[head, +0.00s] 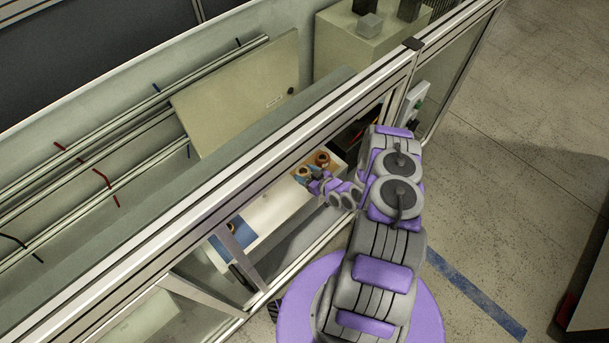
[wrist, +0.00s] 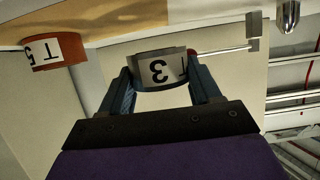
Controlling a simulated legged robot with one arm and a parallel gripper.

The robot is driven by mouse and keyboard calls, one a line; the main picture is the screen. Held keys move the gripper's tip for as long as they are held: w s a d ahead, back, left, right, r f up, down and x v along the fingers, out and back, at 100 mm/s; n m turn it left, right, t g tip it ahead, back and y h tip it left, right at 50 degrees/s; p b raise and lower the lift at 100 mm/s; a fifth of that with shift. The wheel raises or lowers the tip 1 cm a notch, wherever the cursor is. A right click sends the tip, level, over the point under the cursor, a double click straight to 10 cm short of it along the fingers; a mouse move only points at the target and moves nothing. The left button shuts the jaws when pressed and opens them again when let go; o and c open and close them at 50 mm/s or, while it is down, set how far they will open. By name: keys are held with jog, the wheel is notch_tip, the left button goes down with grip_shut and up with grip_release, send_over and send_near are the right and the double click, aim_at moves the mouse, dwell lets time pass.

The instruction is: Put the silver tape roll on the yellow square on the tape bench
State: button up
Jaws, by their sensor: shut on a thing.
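My gripper (wrist: 160,82) is shut on a grey-silver tape roll (wrist: 180,83) with a white label reading "3", seen between its two blue fingers in the wrist view. The roll is close to a pale bench surface, but I cannot tell whether it touches it. In the head view my gripper (head: 317,180) is over the bench (head: 275,207) inside the frame, beside brown rolls; the held roll is not clear there. A tan-yellow surface (wrist: 130,22) shows at the top of the wrist view.
An orange-brown roll (wrist: 58,52) labelled "T5" stands left of the held roll in the wrist view. Another brown roll (head: 322,158) shows in the head view. An aluminium rail (head: 250,170) runs along the bench front.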

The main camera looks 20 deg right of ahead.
jog(key=shift+w+d+f, duration=0.1)
jog(key=shift+w+d, duration=0.05)
jog(key=shift+w, duration=0.5)
jog(key=shift+w+d+f, duration=0.1)
jog(key=shift+w, duration=0.55)
notch_tip(320, 180, down, 4)
jog(key=shift+s+r+b, duration=0.1)
jog(key=shift+r+b, duration=0.15)
jog(key=shift+b, duration=0.65)
jog(key=o, duration=1.2)
jog(key=shift+c, duration=0.2)
jog(key=shift+r, duration=0.1)
jog(key=p+v, duration=0.3)
jog(key=v, duration=0.9)
